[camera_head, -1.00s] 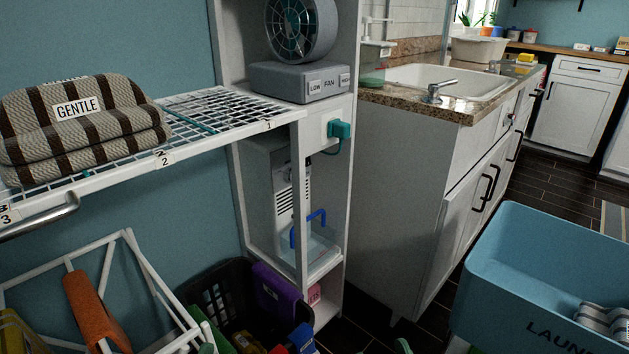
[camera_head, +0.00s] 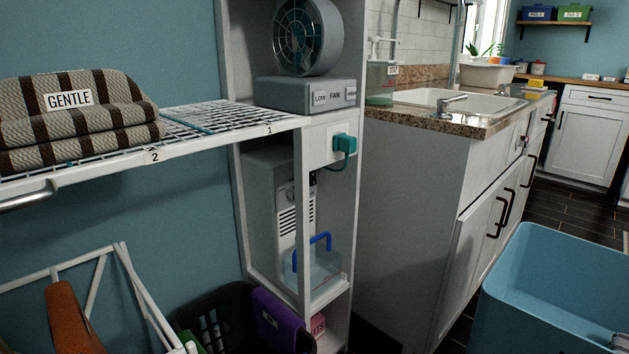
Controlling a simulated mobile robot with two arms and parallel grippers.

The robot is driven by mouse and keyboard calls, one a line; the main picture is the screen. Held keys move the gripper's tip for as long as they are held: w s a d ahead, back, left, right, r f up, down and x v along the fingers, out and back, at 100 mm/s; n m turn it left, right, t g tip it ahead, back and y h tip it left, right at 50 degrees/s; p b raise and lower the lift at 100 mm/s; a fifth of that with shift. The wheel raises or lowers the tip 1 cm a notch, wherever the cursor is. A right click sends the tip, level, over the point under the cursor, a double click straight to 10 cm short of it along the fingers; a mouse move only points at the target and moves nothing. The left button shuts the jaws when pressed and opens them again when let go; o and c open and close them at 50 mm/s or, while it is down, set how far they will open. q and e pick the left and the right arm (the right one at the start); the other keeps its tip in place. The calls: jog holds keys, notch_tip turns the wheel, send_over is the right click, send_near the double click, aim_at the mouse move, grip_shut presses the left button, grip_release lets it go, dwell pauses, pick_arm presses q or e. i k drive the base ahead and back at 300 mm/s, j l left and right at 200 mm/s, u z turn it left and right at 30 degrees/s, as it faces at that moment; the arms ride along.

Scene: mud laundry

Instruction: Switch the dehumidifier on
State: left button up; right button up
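The dehumidifier (camera_head: 272,205) is a white-grey upright unit in the middle bay of the tall white shelf unit, below the fan. Its front has dark vent slots and a small control area (camera_head: 287,192), partly hidden by the white shelf upright. A clear water tank (camera_head: 318,272) with a blue handle (camera_head: 318,241) is at its lower front. A teal plug (camera_head: 345,144) sits in a white outlet plate on the shelf unit, with a cord running down from it. Whether the dehumidifier is on cannot be told.
A grey fan (camera_head: 306,38) stands above the dehumidifier. A wire shelf (camera_head: 215,127) with striped folded fabric (camera_head: 75,115) juts out at left. A black basket (camera_head: 225,325), a white rack (camera_head: 128,275) and a blue laundry bin (camera_head: 560,290) stand low. A sink cabinet (camera_head: 410,210) is at right.

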aim_at(313, 182)
jog(key=l+u, duration=0.25)
jog(key=u, duration=0.2)
jog(key=l+u, duration=0.25)
jog(key=u, duration=0.2)
jog(key=l+u, duration=0.2)
jog(key=u, duration=0.25)
jog(key=i+l, duration=0.3)
jog(key=l, duration=0.1)
